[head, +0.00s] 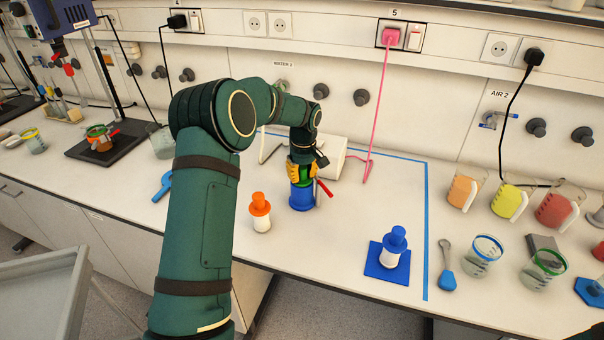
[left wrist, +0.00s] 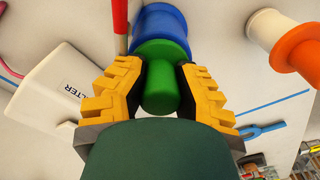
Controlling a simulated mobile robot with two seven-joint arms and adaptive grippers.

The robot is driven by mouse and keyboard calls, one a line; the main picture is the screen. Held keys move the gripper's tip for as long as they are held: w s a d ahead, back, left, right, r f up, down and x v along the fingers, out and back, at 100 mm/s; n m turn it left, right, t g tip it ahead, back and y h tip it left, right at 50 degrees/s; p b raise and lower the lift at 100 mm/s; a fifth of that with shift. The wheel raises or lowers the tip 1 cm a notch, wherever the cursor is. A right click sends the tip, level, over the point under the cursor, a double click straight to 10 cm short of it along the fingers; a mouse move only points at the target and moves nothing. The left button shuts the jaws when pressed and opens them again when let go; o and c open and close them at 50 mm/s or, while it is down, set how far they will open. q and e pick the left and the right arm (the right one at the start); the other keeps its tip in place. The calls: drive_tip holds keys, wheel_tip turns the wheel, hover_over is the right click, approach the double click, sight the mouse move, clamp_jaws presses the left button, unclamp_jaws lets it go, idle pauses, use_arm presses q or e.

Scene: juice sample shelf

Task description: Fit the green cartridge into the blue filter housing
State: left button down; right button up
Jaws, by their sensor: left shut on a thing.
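My left gripper (head: 302,172) points down with its yellow fingers shut on the green cartridge (head: 305,182). In the left wrist view the fingers (left wrist: 160,92) lie on both sides of the cartridge's round green knob (left wrist: 160,94), with its wider green flange beyond. The blue filter housing (head: 302,199) stands upright on the bench directly below, with a red lever (head: 325,188) at its side. In the left wrist view the housing (left wrist: 160,22) lines up with the cartridge. The flange hides the housing's mouth, so I cannot tell how deep the cartridge sits. My right gripper is not in view.
A white cartridge with an orange top (head: 260,208) stands close left of the housing. A blue-topped cartridge (head: 394,240) stands on a blue mat (head: 375,266) to the right. A white filter box (head: 332,158) lies behind. The bench between housing and mat is clear.

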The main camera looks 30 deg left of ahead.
use_arm(q)
drive_tip(key=c, duration=0.8)
unclamp_jaws()
drive_tip(key=shift+s+d+f, duration=0.1)
drive_tip(key=shift+s+f, duration=0.1)
drive_tip(key=shift+f, duration=0.15)
drive_tip(key=shift+s, duration=0.1)
drive_tip(key=shift+d+r, duration=0.1)
